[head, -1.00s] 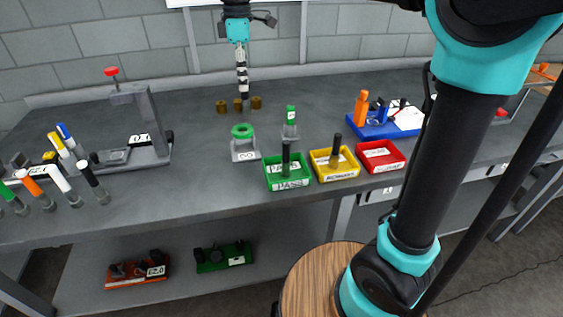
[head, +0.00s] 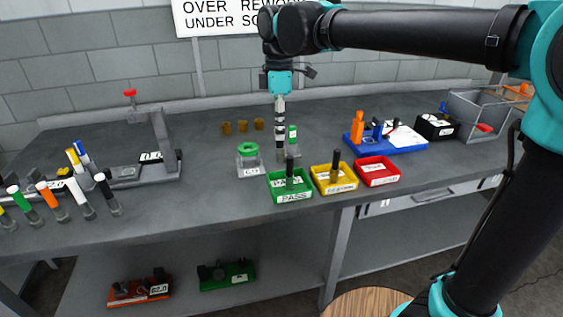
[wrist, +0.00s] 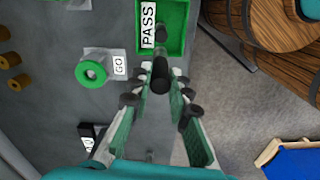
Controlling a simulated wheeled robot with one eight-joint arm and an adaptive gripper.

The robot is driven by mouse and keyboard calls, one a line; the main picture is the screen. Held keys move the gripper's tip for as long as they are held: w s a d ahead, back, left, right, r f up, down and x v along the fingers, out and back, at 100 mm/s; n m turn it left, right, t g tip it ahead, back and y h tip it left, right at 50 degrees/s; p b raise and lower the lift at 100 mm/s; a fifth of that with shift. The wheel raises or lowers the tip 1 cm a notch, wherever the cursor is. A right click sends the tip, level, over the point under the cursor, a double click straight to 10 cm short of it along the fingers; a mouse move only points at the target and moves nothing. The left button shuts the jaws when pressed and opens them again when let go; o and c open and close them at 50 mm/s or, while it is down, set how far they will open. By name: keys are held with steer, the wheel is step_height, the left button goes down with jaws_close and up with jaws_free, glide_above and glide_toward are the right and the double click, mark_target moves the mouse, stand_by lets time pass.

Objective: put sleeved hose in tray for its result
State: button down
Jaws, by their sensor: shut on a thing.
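My gripper (head: 280,122) points down over the bench, just behind the trays. In the wrist view its fingers (wrist: 160,92) are shut on a dark hose (wrist: 160,77); whether it has a sleeve, and its lower part, cannot be told. The green PASS tray (head: 291,199) stands ahead of the gripper at the bench's front edge, with one dark upright piece (head: 290,170) in it. The yellow tray (head: 335,188), probably REWORK, also holds a dark piece. The red tray (head: 378,178) looks empty. The held hose is outside the PASS tray (wrist: 139,45) in the wrist view.
Several brass pieces (head: 243,126) stand farther back. A blue tray (head: 385,145) with parts is at right. A press (head: 161,140) is at left.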

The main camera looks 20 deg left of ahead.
mark_target(279, 160)
step_height(279, 160, down, 10)
steer(key=shift+f, duration=0.15)
stand_by(0.3)
steer(key=c, duration=1.4)
jaws_free()
steer(key=shift+f, duration=0.1)
step_height(279, 160, up, 12)
steer(key=shift+r, duration=0.15)
steer(key=shift+s, duration=0.1)
